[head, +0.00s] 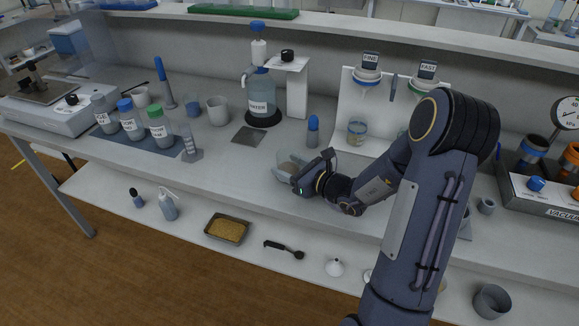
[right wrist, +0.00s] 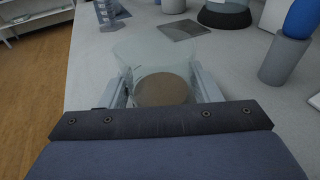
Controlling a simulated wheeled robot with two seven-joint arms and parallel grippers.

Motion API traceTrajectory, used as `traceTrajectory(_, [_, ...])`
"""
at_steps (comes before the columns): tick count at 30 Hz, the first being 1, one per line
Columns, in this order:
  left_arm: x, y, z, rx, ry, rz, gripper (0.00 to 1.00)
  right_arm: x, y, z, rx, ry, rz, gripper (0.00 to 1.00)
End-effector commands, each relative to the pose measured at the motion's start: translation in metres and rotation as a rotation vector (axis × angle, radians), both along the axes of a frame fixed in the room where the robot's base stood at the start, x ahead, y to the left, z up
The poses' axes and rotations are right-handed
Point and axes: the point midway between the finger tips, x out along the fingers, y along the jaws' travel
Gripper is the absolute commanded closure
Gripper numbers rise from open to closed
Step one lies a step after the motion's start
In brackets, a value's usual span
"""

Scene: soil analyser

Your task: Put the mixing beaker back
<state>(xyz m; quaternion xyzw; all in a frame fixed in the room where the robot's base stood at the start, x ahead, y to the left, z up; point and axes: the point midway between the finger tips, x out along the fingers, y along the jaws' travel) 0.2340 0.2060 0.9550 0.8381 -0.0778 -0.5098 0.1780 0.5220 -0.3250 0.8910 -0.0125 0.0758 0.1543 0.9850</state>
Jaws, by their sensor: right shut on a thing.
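The mixing beaker (head: 285,168) is a clear glass vessel near the front edge of the bench in the head view. In the right wrist view the beaker (right wrist: 155,55) stands between the fingers, with a brown layer (right wrist: 165,90) inside. My right gripper (head: 298,183) is shut on the beaker from its right side; its fingers also show in the right wrist view (right wrist: 160,88). I cannot tell whether the beaker touches the bench. My left gripper is not in view.
A dark square plate (head: 249,136) lies on the bench behind the beaker, near the water bottle (head: 260,95). A blue-capped grey holder (head: 313,130) stands behind the gripper. Labelled bottles (head: 131,118) stand at left.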

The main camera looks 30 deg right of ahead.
Motion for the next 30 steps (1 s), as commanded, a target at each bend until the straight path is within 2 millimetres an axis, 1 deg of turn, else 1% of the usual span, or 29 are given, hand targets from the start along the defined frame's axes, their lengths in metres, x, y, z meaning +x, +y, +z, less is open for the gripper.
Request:
traceTrajectory(5, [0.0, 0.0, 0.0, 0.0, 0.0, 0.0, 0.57, 0.0, 0.0, 0.001, 0.0, -0.002, 0.0, 0.74])
traceTrajectory(10, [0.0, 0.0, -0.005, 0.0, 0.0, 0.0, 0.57, 0.0, 0.0, -0.004, -0.001, -0.003, 0.0, 0.74])
traceTrajectory(11, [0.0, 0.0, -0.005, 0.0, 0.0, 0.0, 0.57, 0.0, 0.0, -0.004, -0.001, 0.0, 0.0, 0.42])
traceTrajectory(15, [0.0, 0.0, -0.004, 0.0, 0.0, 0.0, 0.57, 0.0, 0.0, -0.002, -0.001, 0.0, 0.0, 0.24])
traceTrajectory(16, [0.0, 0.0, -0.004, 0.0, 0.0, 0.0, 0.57, 0.0, 0.0, -0.002, -0.001, 0.0, 0.0, 0.21])
traceTrajectory(23, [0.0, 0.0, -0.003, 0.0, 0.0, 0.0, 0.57, 0.0, 0.0, -0.002, -0.001, 0.0, 0.0, 0.21])
traceTrajectory(27, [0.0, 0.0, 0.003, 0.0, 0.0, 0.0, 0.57, -0.001, 0.0, 0.004, -0.001, 0.0, 0.0, 0.21])
traceTrajectory(30, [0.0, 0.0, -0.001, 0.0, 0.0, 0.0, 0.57, -0.015, -0.006, 0.003, -0.004, 0.0, -0.003, 0.21])
